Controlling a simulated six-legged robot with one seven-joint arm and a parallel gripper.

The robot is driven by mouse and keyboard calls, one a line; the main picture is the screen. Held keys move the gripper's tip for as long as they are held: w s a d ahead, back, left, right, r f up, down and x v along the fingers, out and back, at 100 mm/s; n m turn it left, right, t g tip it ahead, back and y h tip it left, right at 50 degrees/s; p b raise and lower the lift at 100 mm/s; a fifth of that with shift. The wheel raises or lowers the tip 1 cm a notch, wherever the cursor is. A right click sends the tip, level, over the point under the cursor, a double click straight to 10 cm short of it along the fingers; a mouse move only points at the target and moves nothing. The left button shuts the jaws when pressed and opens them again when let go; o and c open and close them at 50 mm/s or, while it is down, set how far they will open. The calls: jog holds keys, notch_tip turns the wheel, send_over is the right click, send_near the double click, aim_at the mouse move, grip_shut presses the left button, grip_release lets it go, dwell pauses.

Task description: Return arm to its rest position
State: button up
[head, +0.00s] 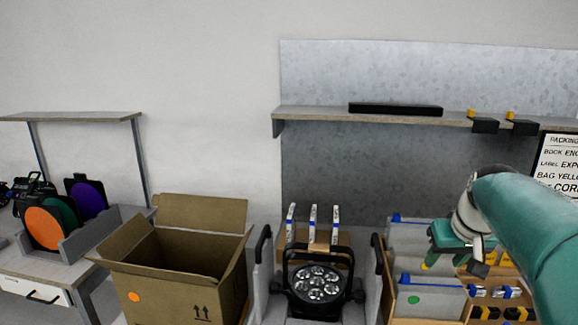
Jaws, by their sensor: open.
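My teal arm comes in from the right edge of the head view and reaches toward the middle right. My gripper (453,266) is at its end, pointing down, with its fingers apart and nothing seen between them. It shows in front of the wooden sorting rack (430,308) on the right; I cannot tell its height above the rack. The par can (317,282), a black light with several round lenses, stands in the middle, left of my gripper and apart from it.
An open cardboard box (180,290) stands left of the par can. Slim white-and-blue items (313,225) stand behind the light. A shelf (330,113) holds a black bar (395,108). Coloured gel discs (45,228) sit in a rack at far left. A printed sign (560,160) is at right.

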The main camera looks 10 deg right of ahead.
jog(key=s+a+f+n, duration=0.1)
jog(key=s+a+f, duration=0.2)
jog(key=s+a, duration=0.4)
jog(key=s+a+f+n, duration=0.1)
jog(key=s+a+f, duration=0.3)
jog(key=s+a, duration=0.4)
jog(key=a, duration=0.6)
jog(key=shift+t+y, duration=0.4)
dwell(0.4)
